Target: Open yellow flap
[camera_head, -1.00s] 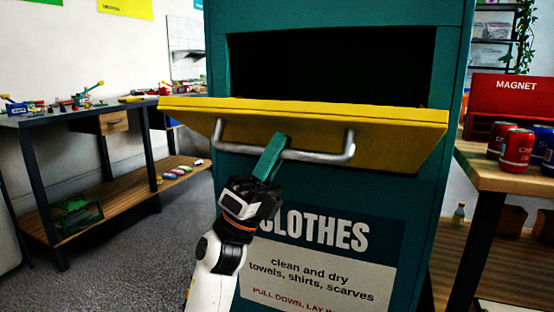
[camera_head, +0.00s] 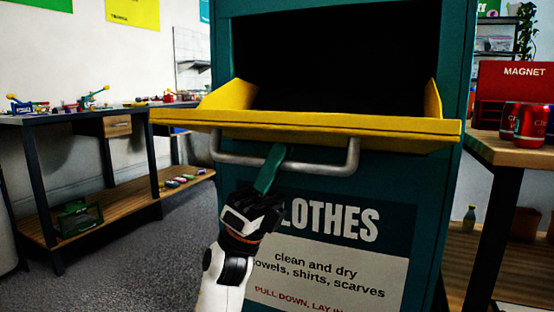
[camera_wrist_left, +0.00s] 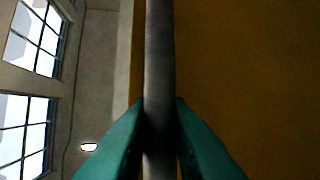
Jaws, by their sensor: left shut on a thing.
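The yellow flap (camera_head: 320,128) of the teal clothes bin (camera_head: 440,190) is tilted down and outward, with its raised yellow sides showing and the dark opening (camera_head: 330,55) behind it. A grey metal bar handle (camera_head: 325,167) runs along the flap's outer face. My left gripper (camera_head: 271,165) is shut on the handle, left of its middle. In the left wrist view the green fingers (camera_wrist_left: 160,125) close around the bar (camera_wrist_left: 160,60), with the yellow flap (camera_wrist_left: 240,80) behind it. My right gripper is not in view.
A workbench (camera_head: 60,120) with small colourful items stands at the left. A wooden table (camera_head: 500,150) with red cans (camera_head: 530,125) and a red MAGNET box (camera_head: 515,85) stands close on the right. Grey floor (camera_head: 150,245) is clear at the left.

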